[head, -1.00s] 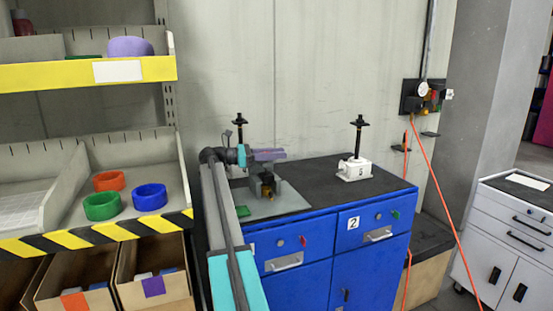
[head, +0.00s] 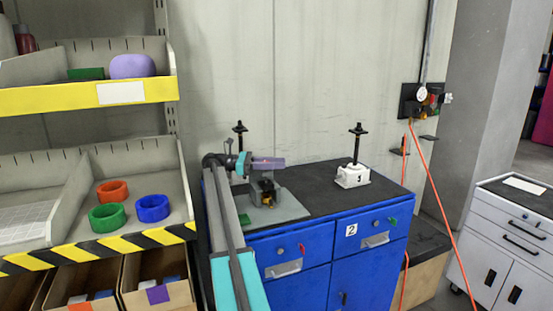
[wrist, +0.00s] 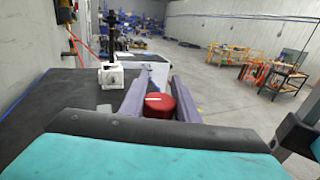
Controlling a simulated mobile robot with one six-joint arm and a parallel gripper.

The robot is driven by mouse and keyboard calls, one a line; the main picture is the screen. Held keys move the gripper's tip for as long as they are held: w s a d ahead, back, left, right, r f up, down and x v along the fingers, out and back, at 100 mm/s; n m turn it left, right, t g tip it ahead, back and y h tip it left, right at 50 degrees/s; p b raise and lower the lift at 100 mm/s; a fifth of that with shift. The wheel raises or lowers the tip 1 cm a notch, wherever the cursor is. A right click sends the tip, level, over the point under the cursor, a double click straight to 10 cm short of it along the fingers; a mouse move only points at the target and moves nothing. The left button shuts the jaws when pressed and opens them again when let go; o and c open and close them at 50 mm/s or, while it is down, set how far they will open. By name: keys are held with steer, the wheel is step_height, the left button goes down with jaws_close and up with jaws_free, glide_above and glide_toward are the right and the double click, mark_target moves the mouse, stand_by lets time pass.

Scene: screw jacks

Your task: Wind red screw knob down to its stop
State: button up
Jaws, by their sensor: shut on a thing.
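The red screw knob (wrist: 159,104) shows in the wrist view between the two purple fingers of my gripper (wrist: 158,92). It is round, with a white line on its top. My gripper is shut on its sides. In the head view my gripper (head: 268,163) points right, above a dark jack body with a yellow part (head: 265,194) on a grey plate (head: 292,207). The knob is mostly hidden by the fingers there, and I cannot tell how far it is from its stop.
A white jack (head: 352,176) with a tall black screw stands to the right on the blue cabinet's dark top (head: 325,197); it also shows in the wrist view (wrist: 115,78). Another black screw top (head: 240,128) rises behind my arm. Shelves with coloured rings (head: 152,208) stand left.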

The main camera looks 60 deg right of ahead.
steer(key=shift+r, duration=0.3)
stand_by(0.4)
steer(key=o, duration=0.9)
steer(key=shift+o, duration=0.8)
steer(key=shift+a+f, duration=0.1)
steer(key=shift+f, duration=0.05)
steer(key=shift+p, duration=0.4)
steer(key=s+a+r+b, duration=0.2)
steer(key=s+a+r, duration=0.3)
steer(key=s+a, duration=0.4)
steer(key=shift+s+a, duration=0.35)
steer(key=shift+a, duration=1.5)
